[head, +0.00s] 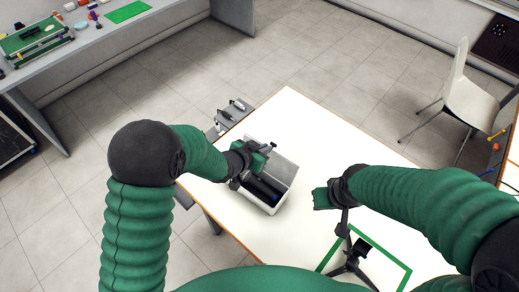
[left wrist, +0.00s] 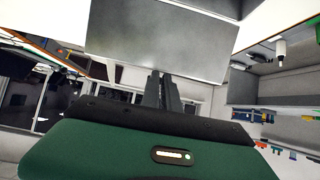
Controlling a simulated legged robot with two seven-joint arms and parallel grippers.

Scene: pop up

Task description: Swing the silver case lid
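The silver case (head: 287,170) stands on the white table, a grey box with its top open and dark contents inside. In the left wrist view a flat grey panel of the case (left wrist: 165,42) fills the upper middle; I cannot tell surely whether it is the lid. My left gripper (head: 262,150) is over the case's left side. In the left wrist view its fingers (left wrist: 162,78) are close together at the panel's lower edge; whether they touch it is unclear. My right gripper (head: 322,198) is right of the case, apart from it, its fingers not clearly visible.
The white table (head: 320,140) is clear behind and right of the case. A black stand (head: 350,262) is in a green outlined square at the front. A grey shelf with small tools (head: 232,108) adjoins the table's left edge. A white chair (head: 462,95) stands at right.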

